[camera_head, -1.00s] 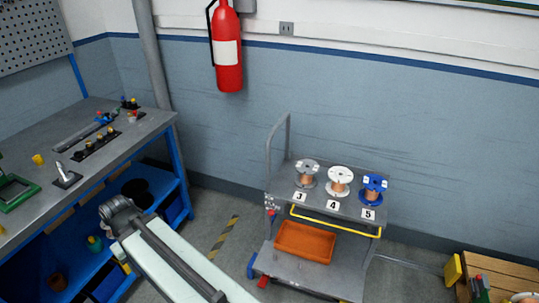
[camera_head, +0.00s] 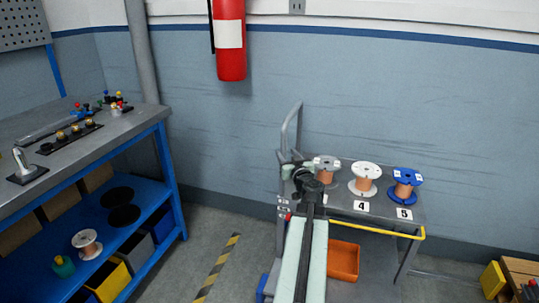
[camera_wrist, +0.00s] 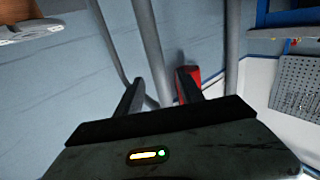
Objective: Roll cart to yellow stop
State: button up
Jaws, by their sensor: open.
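The grey cart (camera_head: 345,200) stands against the back wall in the head view, with spools on its top shelf and an orange bin (camera_head: 343,260) below. Its upright grey handle (camera_head: 286,135) is at its left end. My gripper (camera_head: 305,172) is at that left end, partly hiding the leftmost spool and its label. In the wrist view my gripper (camera_wrist: 160,92) is open, with grey tubing (camera_wrist: 150,45) running down between its fingers; I cannot tell whether they touch. A yellow block (camera_head: 493,280) stands on the floor at the right.
A workbench (camera_head: 150,125) with a blue frame stands at the left. A red fire extinguisher (camera_head: 230,45) hangs on the wall. A wooden crate or pallet (camera_head: 522,270) is beside the yellow block. A striped floor mark (camera_head: 217,268) lies on open floor left of the cart.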

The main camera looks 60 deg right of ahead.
jog(key=x, duration=0.7)
jog(key=shift+w+d+r, duration=0.2)
jog(key=shift+d, duration=0.15)
grip_shut()
dwell(1.1)
